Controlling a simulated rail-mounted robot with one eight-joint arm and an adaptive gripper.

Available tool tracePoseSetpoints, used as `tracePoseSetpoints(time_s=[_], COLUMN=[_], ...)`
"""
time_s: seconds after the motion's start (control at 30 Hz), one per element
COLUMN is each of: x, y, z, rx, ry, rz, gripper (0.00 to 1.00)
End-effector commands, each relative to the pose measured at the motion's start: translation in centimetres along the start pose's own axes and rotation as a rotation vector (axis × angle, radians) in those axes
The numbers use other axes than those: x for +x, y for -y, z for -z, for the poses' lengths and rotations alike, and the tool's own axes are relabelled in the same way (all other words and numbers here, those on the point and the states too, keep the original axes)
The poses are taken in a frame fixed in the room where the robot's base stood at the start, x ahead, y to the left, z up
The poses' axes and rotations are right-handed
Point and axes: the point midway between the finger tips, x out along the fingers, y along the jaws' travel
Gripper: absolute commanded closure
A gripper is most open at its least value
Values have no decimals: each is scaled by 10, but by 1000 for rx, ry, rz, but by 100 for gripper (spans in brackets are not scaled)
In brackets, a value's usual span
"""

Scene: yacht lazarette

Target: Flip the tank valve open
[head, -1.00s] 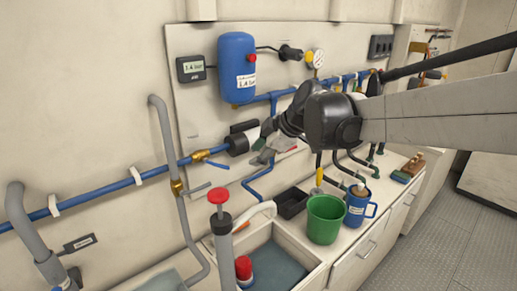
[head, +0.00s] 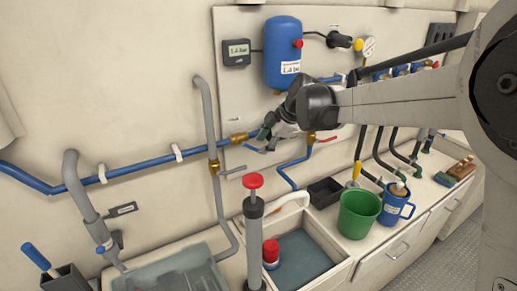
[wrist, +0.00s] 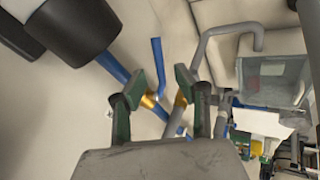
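A brass valve (head: 238,138) sits on the blue wall pipe, and it also shows in the wrist view (wrist: 148,101) with a blue lever (wrist: 157,62) crossing the pipe. My gripper (head: 263,143) is just right of this valve in the head view and partly covers the lever. In the wrist view my gripper (wrist: 157,86) is open, with the lever and valve seen between its two green-padded fingers; contact cannot be told. A second brass valve with a red lever (head: 327,140) is further right. No label shows which is the tank valve.
A grey vertical pipe (head: 208,110) with a brass fitting (head: 214,167) and grey lever stands close left of my gripper. A blue tank (head: 283,60) hangs above. A sink (head: 308,262), hand pump (head: 254,225), green bucket (head: 358,214) and blue mug (head: 396,206) are below.

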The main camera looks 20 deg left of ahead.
Motion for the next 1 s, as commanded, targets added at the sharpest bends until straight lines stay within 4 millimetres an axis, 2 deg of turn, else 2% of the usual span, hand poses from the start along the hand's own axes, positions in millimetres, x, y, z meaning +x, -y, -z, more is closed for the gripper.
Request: tracePoseSetpoints(time_s=[0.1, 0.3, 0.47, 0.73, 0.93, 1.0], x=[20, 42, 49, 50, 50, 50], y=[0, 0, 0, 0, 0, 0], z=[1, 0, 0, 0, 0, 0], rx=[-1, -1, 0, 1, 0, 0], ry=[0, 0, 0, 0, 0, 0], rz=[1, 0, 0, -1, 0, 0], gripper=[70, 70, 70, 70, 96, 100])
